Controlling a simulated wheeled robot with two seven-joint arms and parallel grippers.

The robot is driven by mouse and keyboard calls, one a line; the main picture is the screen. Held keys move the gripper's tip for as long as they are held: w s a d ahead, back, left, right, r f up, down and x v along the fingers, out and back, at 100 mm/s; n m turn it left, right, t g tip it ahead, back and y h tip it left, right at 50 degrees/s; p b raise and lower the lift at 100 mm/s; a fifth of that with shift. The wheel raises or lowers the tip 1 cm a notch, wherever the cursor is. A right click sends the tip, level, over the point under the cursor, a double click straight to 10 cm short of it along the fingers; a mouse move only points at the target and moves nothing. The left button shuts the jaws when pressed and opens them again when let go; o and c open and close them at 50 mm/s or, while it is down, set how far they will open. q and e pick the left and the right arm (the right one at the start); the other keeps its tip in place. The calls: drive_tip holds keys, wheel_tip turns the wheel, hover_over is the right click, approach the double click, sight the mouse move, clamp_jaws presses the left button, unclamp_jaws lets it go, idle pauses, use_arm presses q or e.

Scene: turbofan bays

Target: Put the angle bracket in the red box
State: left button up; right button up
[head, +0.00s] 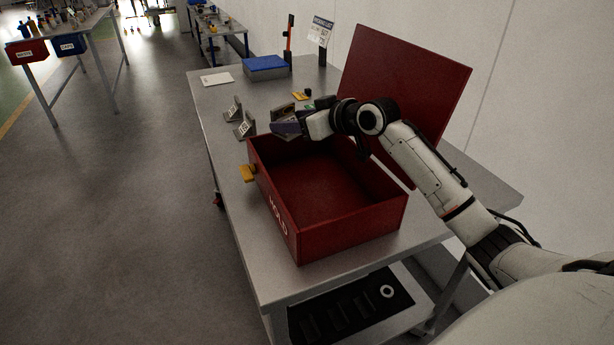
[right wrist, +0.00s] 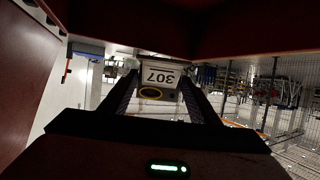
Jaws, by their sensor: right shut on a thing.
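The open red box (head: 330,228) stands on the metal table, marked HOLD on its side, its red lid (head: 405,85) raised at the back. Its visible floor is bare. My right gripper (head: 287,124) is shut on a grey angle bracket (head: 283,110) at the box's far edge. In the right wrist view the held bracket (right wrist: 160,76), labelled 307, sits between the fingers of the right gripper (right wrist: 160,92). I cannot tell exactly how high it is above the rim. Two similar angle brackets (head: 233,109) (head: 244,127) stand on the table left of the gripper. My left gripper is out of view.
A yellow latch (head: 248,173) sticks out from the box's left side. A blue case (head: 266,67), a white sheet (head: 217,79) and a small yellow item (head: 300,96) lie farther back on the table (head: 222,95). Its back left part has free room.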

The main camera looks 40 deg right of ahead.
wheel_tip(320, 180, down, 8)
drive_tip(key=shift+f, duration=0.25)
drive_tip(key=shift+f+b, duration=0.4)
drive_tip(key=shift+f, duration=0.2)
drive_tip(key=o, duration=1.2)
